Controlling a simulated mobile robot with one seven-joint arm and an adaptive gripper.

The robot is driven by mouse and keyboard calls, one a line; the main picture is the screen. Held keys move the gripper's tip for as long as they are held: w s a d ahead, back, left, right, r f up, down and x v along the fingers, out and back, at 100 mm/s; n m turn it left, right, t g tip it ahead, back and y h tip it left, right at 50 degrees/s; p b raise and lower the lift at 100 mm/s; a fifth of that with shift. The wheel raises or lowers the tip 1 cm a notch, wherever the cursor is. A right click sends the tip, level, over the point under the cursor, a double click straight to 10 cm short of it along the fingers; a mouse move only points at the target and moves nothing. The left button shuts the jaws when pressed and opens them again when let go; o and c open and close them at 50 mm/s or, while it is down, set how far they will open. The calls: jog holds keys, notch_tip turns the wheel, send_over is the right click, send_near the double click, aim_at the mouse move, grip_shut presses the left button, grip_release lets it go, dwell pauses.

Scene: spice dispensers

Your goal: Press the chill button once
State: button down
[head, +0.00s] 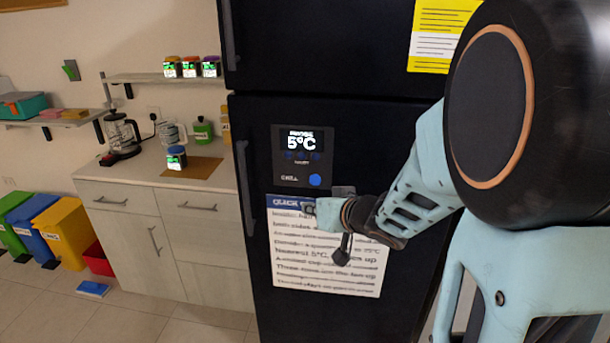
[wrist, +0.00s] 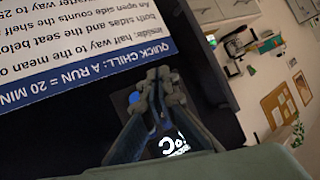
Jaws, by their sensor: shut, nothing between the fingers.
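The chill button is a round blue button (head: 315,180) at the lower right of a dark control panel (head: 287,155) on the black fridge (head: 260,110). The panel's display reads 5°C. My gripper (head: 311,208) is shut and empty in front of the fridge, just below the button in the head view. In the wrist view the closed fingertips (wrist: 160,74) point along the fridge front, and the blue button (wrist: 134,97) shows just left of them. I cannot tell the gap between fingertips and fridge.
A white instruction sheet (head: 325,265) hangs below the panel, partly behind my arm. A counter (head: 135,172) with a kettle and jars stands left of the fridge. Fridge handles (head: 243,185) run along its left edge. Coloured bins (head: 62,232) stand on the floor.

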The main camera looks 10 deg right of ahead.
aim_at(315, 180)
jog(key=shift+w, duration=0.1)
jog(key=shift+w+d+p, duration=0.3)
jog(key=shift+w+d, duration=0.15)
jog(key=shift+w, duration=0.95)
jog(key=shift+w+d+p, duration=0.3)
jog(key=shift+w+d, duration=0.2)
jog(key=shift+w, duration=0.85)
jog(key=shift+w+d+p, duration=0.3)
jog(key=shift+w+d, duration=0.15)
jog(key=shift+w, duration=0.95)
jog(key=shift+w+d+p, duration=0.1)
jog(key=shift+w+p, duration=0.3)
jog(key=shift+w+d+p, duration=0.15)
jog(key=shift+w+p, duration=0.2)
jog(key=shift+s, duration=0.15)
jog(key=shift+s+a, duration=0.25)
jog(key=shift+s, duration=0.35)
